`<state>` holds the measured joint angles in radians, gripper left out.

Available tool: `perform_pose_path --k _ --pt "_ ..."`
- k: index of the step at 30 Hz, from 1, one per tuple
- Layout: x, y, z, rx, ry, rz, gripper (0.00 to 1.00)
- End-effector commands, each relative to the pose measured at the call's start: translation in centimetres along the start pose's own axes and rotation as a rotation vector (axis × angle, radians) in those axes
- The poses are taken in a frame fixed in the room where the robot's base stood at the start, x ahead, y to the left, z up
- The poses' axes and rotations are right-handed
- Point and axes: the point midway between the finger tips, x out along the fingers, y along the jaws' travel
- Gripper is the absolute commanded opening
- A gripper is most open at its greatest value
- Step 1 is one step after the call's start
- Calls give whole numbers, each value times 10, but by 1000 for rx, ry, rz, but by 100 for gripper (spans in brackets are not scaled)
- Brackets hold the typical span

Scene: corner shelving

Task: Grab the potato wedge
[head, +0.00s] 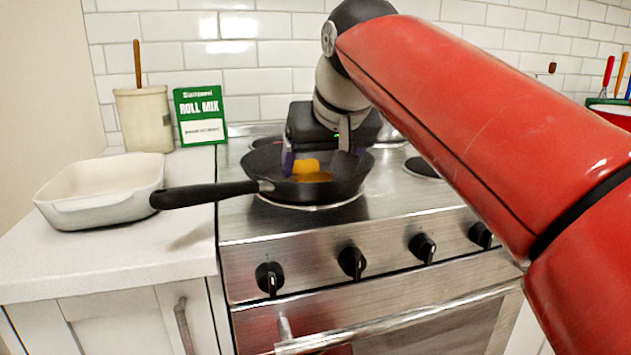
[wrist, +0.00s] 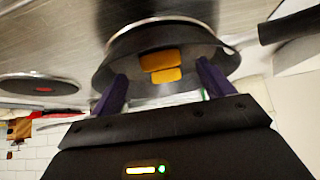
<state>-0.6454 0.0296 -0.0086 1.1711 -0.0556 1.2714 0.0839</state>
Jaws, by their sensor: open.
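Two orange-yellow potato wedges lie in a black frying pan (head: 345,185) on the stove. In the head view, one potato wedge (head: 306,166) shows above the other potato wedge (head: 313,177). The wrist view also shows the two wedges side by side, one (wrist: 158,61) above the other (wrist: 166,75). My gripper (head: 318,162) is over the pan with its fingers spread. In the wrist view my gripper (wrist: 160,80) has its two purple fingertips on either side of the wedges, apart from them, with nothing held between them.
The pan's handle (head: 205,194) reaches left over the counter, near a white baking dish (head: 100,208). A utensil crock (head: 145,120) and a green roll mix box (head: 201,115) stand behind. Stove knobs (head: 352,262) line the front. A bare burner (head: 424,167) lies right.

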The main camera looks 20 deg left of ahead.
Motion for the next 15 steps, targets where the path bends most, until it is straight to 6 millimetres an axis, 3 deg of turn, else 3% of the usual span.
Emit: perform_pose_path --k 6,13,15 --pt "34 -1 -4 0 -3 0 80" --pt "37 0 -5 0 -1 0 80" --pt "37 0 -5 0 -1 0 73"
